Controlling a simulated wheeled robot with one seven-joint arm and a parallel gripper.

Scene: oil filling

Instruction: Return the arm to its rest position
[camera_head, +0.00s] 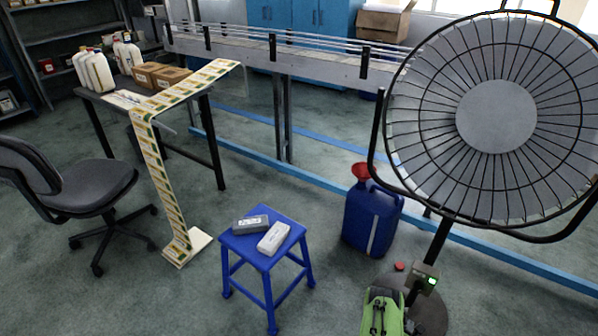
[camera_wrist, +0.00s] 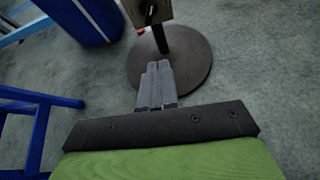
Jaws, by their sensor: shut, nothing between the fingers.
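My green gripper (camera_head: 380,318) is at the bottom of the head view, in front of the round base of the standing fan. In the wrist view its grey fingers (camera_wrist: 157,68) are together with nothing between them. They point toward the fan's dark base (camera_wrist: 190,60), which lies beyond them. My gripper appears apart from the jerrycan and the stool. The rest of my arm is mostly out of view.
The fan (camera_head: 495,115) and its switch box (camera_head: 424,279) stand close by. A blue jerrycan (camera_head: 370,222) with a red funnel (camera_head: 363,173) is behind. A blue stool (camera_head: 263,258) bearing two small containers is left. Floor between stool and fan base is open.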

